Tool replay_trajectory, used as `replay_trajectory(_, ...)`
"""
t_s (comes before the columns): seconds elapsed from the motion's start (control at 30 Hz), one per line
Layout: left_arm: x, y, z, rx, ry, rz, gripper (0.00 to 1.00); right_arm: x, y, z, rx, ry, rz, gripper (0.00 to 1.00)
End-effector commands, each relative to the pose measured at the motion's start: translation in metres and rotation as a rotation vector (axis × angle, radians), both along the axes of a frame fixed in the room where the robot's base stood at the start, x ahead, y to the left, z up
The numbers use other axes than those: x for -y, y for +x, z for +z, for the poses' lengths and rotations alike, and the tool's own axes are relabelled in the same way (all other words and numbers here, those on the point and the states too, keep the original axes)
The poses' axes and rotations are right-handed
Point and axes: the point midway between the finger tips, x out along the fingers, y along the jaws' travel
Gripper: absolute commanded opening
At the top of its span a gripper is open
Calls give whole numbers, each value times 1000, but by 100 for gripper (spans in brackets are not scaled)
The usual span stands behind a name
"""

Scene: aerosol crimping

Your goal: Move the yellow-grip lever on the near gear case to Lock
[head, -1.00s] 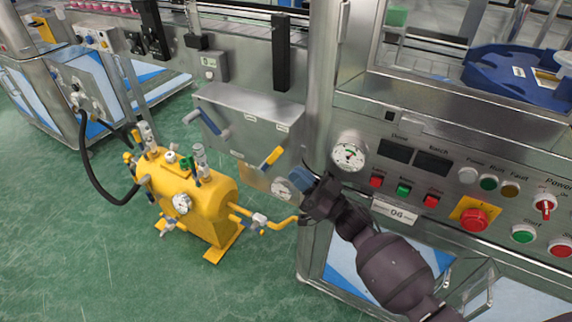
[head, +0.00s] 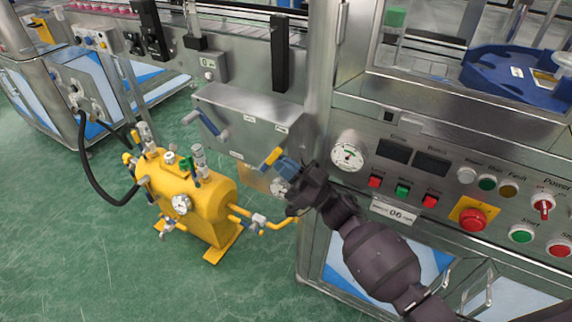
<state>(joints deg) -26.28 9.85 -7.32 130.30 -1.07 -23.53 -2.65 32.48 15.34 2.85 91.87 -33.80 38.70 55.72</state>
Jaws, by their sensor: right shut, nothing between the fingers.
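The near gear case (head: 247,115) is a grey metal box on the machine's side, left of the corner post. The yellow-grip lever (head: 272,157) is at its lower right, with the grip slanting up to the right. A second lever with a blue grip (head: 209,124) is on the case's left part. My right gripper (head: 285,168) is shut and empty, its bluish fingertips right beside the yellow grip. I cannot tell whether they touch it. Small labels on the case are too small to read. My left gripper is not in view.
A yellow tank (head: 205,205) with valves and a gauge stands on the green floor below the case. A dial gauge (head: 347,152) and a panel with a red emergency button (head: 473,219) are right of the post.

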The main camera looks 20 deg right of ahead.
Motion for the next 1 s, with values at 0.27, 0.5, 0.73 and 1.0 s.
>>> replay_trajectory(0.27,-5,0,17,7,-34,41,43,-1,4,20,-84,-86,-1,0)
replay_trajectory(0.5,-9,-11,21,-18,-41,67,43,-5,8,21,-179,-151,-1,0)
replay_trajectory(0.73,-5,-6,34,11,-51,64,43,-8,12,21,-183,-149,0,0)
replay_trajectory(1.0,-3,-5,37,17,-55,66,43,-14,19,26,-184,-149,0,0)
